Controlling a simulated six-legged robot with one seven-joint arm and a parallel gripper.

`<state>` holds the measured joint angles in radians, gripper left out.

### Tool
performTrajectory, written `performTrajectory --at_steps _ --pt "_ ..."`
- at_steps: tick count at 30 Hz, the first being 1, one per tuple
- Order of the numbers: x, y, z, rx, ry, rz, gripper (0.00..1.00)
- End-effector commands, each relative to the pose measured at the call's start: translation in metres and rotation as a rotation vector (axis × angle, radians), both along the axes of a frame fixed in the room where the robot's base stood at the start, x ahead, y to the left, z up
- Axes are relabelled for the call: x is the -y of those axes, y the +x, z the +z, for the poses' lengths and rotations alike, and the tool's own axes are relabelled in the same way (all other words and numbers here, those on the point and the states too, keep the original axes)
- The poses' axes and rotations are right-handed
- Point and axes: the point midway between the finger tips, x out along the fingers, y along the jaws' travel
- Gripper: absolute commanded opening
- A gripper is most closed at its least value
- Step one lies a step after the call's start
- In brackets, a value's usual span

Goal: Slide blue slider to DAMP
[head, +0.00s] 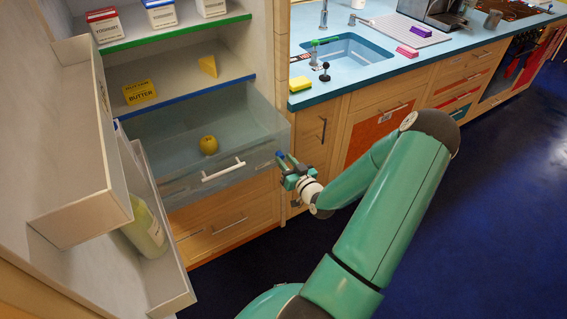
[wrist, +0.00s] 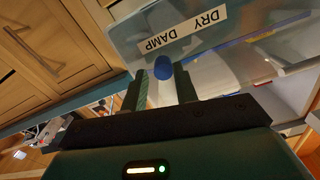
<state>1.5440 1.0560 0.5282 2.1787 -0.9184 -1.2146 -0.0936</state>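The blue slider (wrist: 162,67) is a round knob on the clear drawer's front in the wrist view. It sits beside the DAMP end of a white label (wrist: 182,31) reading DRY and DAMP; DRY is toward the upper right. My gripper (wrist: 160,75) is open, with one finger on each side of the knob at the tips. I cannot tell whether either finger touches it. In the head view my gripper (head: 287,167) is at the right end of the clear drawer (head: 185,178), where it covers most of the label area.
The drawer has a white handle (head: 223,169) and a yellow fruit (head: 209,145) inside. Butter (head: 139,92) and a cheese wedge (head: 208,66) stand on the shelf above. The open fridge door (head: 80,190) is at left, the counter (head: 330,88) at right. Dark floor is clear at right.

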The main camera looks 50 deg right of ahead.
Motion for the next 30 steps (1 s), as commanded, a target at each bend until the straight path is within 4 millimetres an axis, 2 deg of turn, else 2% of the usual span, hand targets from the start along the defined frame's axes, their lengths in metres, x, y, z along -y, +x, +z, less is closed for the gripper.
performTrajectory --at_steps 1,2,10,14,17,30 --pt "0.003 -0.001 0.0 0.0 -0.003 -0.005 0.37" --pt "0.003 -0.001 0.0 0.0 -0.003 -0.005 0.43" --pt "0.001 -0.001 0.0 0.0 -0.001 -0.001 0.43" --pt "-0.001 -0.007 0.0 0.0 -0.001 -0.001 0.43" --pt "-0.005 -0.019 0.0 -0.002 -0.002 -0.001 0.43" --pt "-0.031 -0.109 0.0 0.0 -0.001 -0.005 0.43"
